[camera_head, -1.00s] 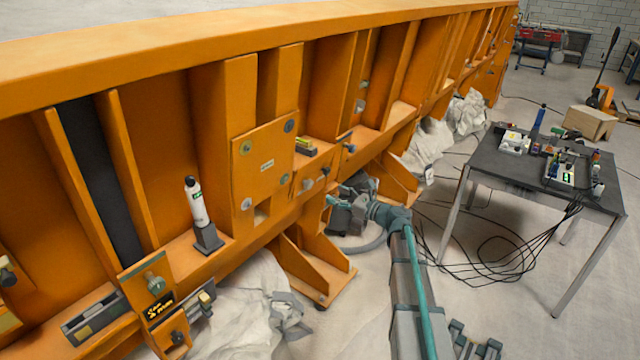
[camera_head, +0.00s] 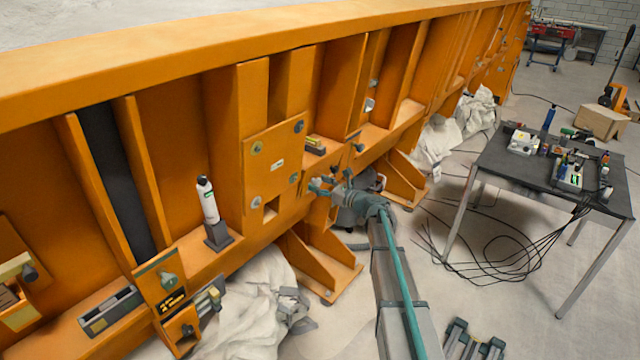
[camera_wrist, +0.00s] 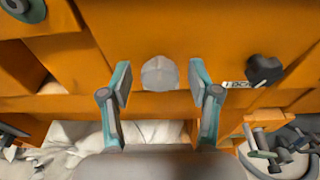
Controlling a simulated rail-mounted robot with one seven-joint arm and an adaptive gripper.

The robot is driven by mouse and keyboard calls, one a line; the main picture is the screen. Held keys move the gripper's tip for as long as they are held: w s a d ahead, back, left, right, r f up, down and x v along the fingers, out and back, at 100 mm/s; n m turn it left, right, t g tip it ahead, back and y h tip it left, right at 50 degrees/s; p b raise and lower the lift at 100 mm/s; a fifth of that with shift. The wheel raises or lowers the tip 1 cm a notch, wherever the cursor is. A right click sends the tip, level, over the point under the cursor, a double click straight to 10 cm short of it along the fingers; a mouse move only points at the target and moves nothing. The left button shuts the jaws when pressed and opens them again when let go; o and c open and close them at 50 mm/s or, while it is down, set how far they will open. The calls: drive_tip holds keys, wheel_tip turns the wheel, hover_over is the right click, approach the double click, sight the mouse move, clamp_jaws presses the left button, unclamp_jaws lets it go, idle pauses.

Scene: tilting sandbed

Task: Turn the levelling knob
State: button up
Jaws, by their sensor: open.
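A pale grey round knob (camera_wrist: 160,72) sits on the orange beam face in the wrist view, seen nearly end-on. My gripper (camera_wrist: 160,82) is open, with one teal-tipped finger on each side of the knob and gaps visible on both sides. I cannot tell how deep the fingertips reach around it. In the head view my gripper (camera_head: 320,186) is at the orange beam, just right of the bolted plate, and it hides the knob. A darker knob (camera_wrist: 264,70) with a small white label beside it is to the right in the wrist view.
The bolted orange plate (camera_head: 273,165) is left of my gripper. A white cylinder (camera_head: 208,202) stands on the beam's ledge. An orange support foot (camera_head: 322,262) and pale crumpled sheeting (camera_head: 250,315) are below. A table (camera_head: 500,170) with tools and hanging cables stands to the right.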

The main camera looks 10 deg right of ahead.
drive_tip(key=c, duration=1.1)
drive_tip(key=shift+c, duration=0.2)
drive_tip(key=shift+f+b, duration=0.15)
drive_tip(key=shift+b, duration=0.3)
drive_tip(key=n+b, duration=0.1)
drive_tip(key=b, duration=0.1)
drive_tip(key=n+b, duration=0.1)
drive_tip(key=b, duration=0.1)
drive_tip(key=shift+s+a+f, duration=0.1)
drive_tip(key=shift+f, duration=0.15)
drive_tip(key=n+t+b, duration=0.1)
drive_tip(key=n+b, duration=0.2)
drive_tip(key=b, duration=0.3)
drive_tip(key=n+t+h+b, duration=0.1)
drive_tip(key=n+b, duration=0.2)
drive_tip(key=b, duration=0.4)
drive_tip(key=n+b, duration=0.3)
drive_tip(key=b, duration=0.4)
drive_tip(key=shift+a+n+t+h, duration=0.1)
drive_tip(key=shift+n+t+h, duration=0.2)
drive_tip(key=shift+t, duration=0.1)
drive_tip(key=shift+r+n+b, duration=0.15)
drive_tip(key=shift+n+b, duration=0.15)
drive_tip(key=shift+b, duration=0.45)
